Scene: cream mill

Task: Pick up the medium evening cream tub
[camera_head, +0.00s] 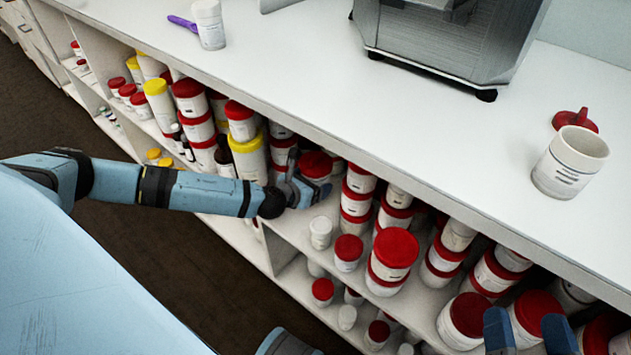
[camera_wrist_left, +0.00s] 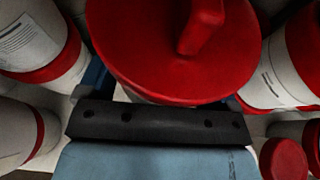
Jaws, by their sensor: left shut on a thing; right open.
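My left gripper (camera_head: 308,187) reaches into the shelf and is shut on a red-lidded tub (camera_head: 315,165). In the left wrist view the tub's round red lid (camera_wrist_left: 175,50) with a raised handle fills the middle, with the gripper (camera_wrist_left: 160,100) close against it. The tub's body and label are mostly hidden, so I cannot read whether it is the medium evening cream. My right gripper (camera_head: 530,328) is open and empty at the lower right, in front of red-lidded tubs.
Several red-lidded tubs (camera_head: 392,260) crowd the shelves beside the held one; yellow-lidded ones (camera_head: 160,103) stand left. On the white counter (camera_head: 330,60) are an open tub (camera_head: 570,165), a red lid (camera_head: 575,121), a small white tub (camera_head: 209,24), a purple scoop (camera_head: 181,22) and a metal machine (camera_head: 440,40).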

